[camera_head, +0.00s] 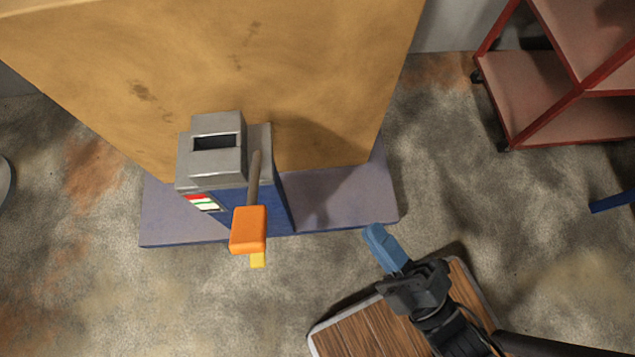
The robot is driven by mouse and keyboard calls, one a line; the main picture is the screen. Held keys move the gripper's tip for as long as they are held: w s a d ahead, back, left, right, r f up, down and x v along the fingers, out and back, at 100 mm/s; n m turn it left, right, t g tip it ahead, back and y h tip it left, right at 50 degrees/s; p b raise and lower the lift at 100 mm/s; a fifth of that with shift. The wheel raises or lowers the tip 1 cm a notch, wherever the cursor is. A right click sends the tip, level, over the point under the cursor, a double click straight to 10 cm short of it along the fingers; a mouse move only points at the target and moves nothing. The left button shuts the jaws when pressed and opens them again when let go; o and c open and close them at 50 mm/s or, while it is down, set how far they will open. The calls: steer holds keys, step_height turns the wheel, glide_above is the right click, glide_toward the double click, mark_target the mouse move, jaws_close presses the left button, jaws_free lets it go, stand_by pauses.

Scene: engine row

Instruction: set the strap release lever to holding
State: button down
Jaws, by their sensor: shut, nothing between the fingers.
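The lever (254,180) is a brown-grey rod with an orange block handle (248,229) at its end. It sits on the right side of a blue and grey box (212,160) and its handle points toward the camera and down in the picture. A small yellow piece (258,260) shows just below the handle. A red, white and green label (203,202) is on the box's front. My gripper (375,236), with blue fingers, is to the right of the handle, apart from it. It is shut and empty.
A large tan panel (220,60) stands behind the box on a purple-grey base (345,195). A red shelf cart (545,95) is at the upper right. A blue bar (612,202) shows at the right edge. Floor between handle and gripper is clear.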

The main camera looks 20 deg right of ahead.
steer(key=w+a+f+m+g+y+b, duration=0.3)
steer(key=f+m+g+y+b, duration=0.2)
steer(key=f+m, duration=0.5)
steer(key=w+a+f+m+g+y+b, duration=0.2)
steer(key=f+m+g+y+b, duration=0.4)
steer(key=f+m+y+b, duration=0.3)
steer(key=w+a+f+m+g+y+b, duration=0.3)
steer(key=a+f+m+g+y+b, duration=0.2)
steer(key=f, duration=1)
steer(key=m+g+y+b, duration=0.1)
steer(key=m+y+b, duration=0.2)
steer(key=m+b, duration=0.2)
steer(key=shift+w+f+m, duration=0.25)
steer(key=shift+w+m, duration=0.1)
steer(key=shift+m, duration=0.75)
steer(key=shift+w+r, duration=0.1)
